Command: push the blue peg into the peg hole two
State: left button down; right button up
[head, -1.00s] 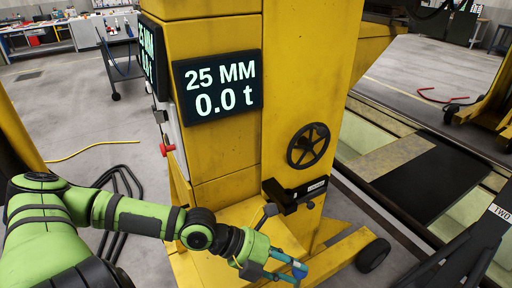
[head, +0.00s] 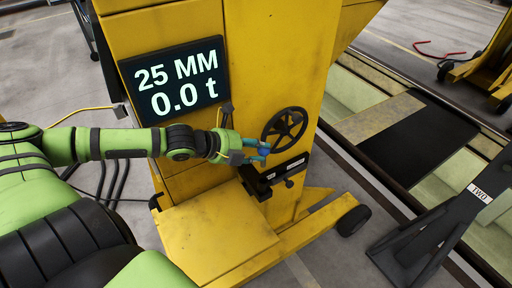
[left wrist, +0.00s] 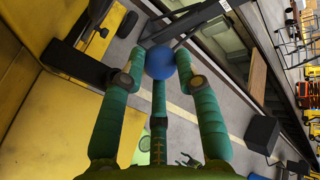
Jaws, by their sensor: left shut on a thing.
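My left gripper (head: 255,152) is shut on the blue peg (head: 263,150), in front of the yellow lifting column, just left of the black handwheel. In the left wrist view the round blue end of the peg (left wrist: 160,62) sits between the green fingertips (left wrist: 160,72); the rest of the peg is hidden. A dark stand (head: 418,232) with a white TWO label (head: 480,193) is at the right of the head view, apart from the gripper. I cannot make out the peg hole itself.
The yellow lifting column (head: 285,55) carries a display (head: 176,80) reading 25 MM and 0.0 t, a handwheel (head: 285,130) and a black bracket (head: 262,184). Its wheeled base (head: 215,235) spreads below. Open grey floor lies between the column and the stand.

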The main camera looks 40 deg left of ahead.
pick_arm(q)
jog(key=shift+w, duration=0.1)
notch_tip(320, 180, down, 6)
jog(key=b, duration=0.5)
jog(key=shift+r, duration=0.15)
pick_arm(e)
jog(key=f, duration=0.3)
jog(key=w+f, duration=0.1)
jog(key=f, duration=0.1)
jog(key=shift+w+a, duration=0.1)
jog(key=shift+a, duration=0.3)
jog(key=shift+d, duration=0.25)
pick_arm(q)
jog(key=shift+f+b, duration=2.25)
jog(key=shift+f, duration=0.1)
pick_arm(e)
jog(key=shift+f, duration=2.15)
pick_arm(q)
jog(key=c, duration=0.8)
grip_release()
pick_arm(e)
jog(key=shift+a, duration=0.1)
